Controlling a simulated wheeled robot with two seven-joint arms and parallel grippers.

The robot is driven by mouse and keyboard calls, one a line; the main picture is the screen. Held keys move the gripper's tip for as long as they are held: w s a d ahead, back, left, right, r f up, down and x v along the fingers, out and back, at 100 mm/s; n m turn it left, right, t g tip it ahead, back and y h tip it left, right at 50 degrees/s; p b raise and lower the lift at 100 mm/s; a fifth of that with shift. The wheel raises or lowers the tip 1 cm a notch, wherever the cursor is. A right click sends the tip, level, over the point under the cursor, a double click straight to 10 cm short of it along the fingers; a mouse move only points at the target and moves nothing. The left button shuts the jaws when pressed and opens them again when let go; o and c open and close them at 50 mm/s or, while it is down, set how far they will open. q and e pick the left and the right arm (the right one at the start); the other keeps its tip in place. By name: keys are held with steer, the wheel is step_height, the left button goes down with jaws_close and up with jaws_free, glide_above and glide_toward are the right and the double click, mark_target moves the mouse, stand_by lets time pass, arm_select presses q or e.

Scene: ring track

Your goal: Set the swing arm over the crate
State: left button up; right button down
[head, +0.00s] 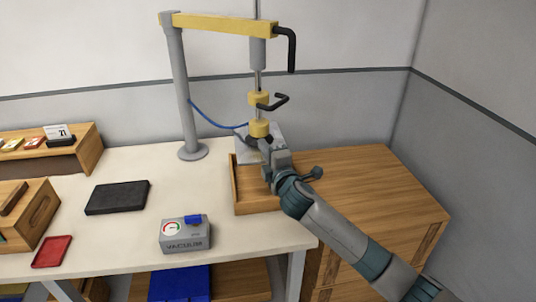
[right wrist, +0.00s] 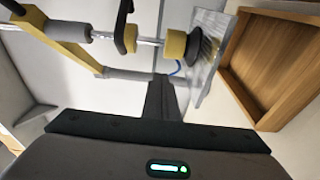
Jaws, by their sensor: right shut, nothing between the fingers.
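The swing arm has a yellow boom (head: 222,24) on a grey post (head: 181,95). From its end hangs a rod with yellow collars, a bent black handle (head: 273,102) and a dark suction cup, which shows in the right wrist view (right wrist: 203,47). The shallow wooden crate (head: 258,204) lies just in front of the plate, partly hidden by my right arm. My right gripper (head: 266,148) is shut and empty, beside the lower collar and cup. My left gripper is out of view.
A grey vacuum box (head: 185,236) with a gauge and blue switch, a black slab (head: 118,197) and a red tray (head: 52,251) are on the white table (head: 215,265). Wooden boxes stand at left. A wooden cabinet (head: 385,190) is at right.

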steer(key=shift+v, duration=1.2)
steer(key=shift+w+d, duration=0.1)
steer(key=shift+d, duration=0.05)
